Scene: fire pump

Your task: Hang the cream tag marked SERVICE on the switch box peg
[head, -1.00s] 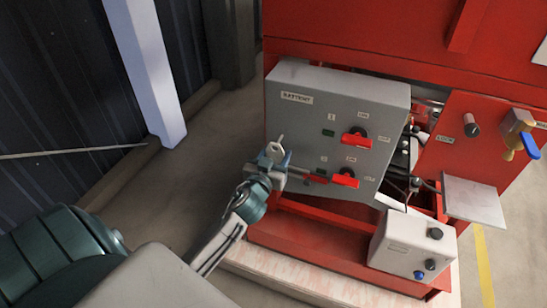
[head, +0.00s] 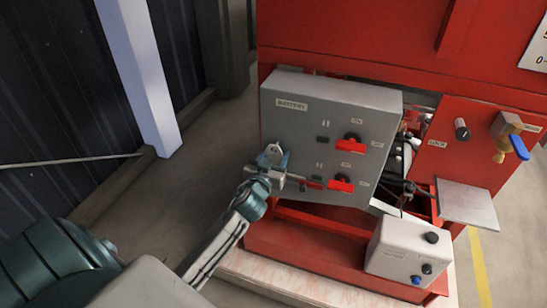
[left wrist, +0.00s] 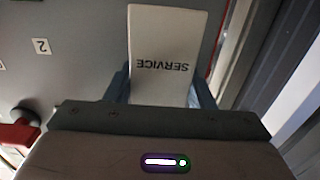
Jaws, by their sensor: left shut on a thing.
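My left gripper (head: 268,164) is shut on the cream tag (head: 270,154), in front of the lower left part of the grey switch box (head: 300,115). In the left wrist view the tag (left wrist: 163,40) stands between the fingers, with SERVICE reading upside down. In the head view the tag is small and its lettering cannot be read. The box face carries a BATTERY label and two red switch handles (head: 352,145). I cannot make out the peg clearly; the gripper covers part of the box face. My right gripper is not in view.
A red pump frame (head: 350,40) surrounds the box. A white control box (head: 400,250) stands at its lower right, below a grey plate (head: 467,203). A pale post (head: 140,70) stands to the left. The floor between post and box is open.

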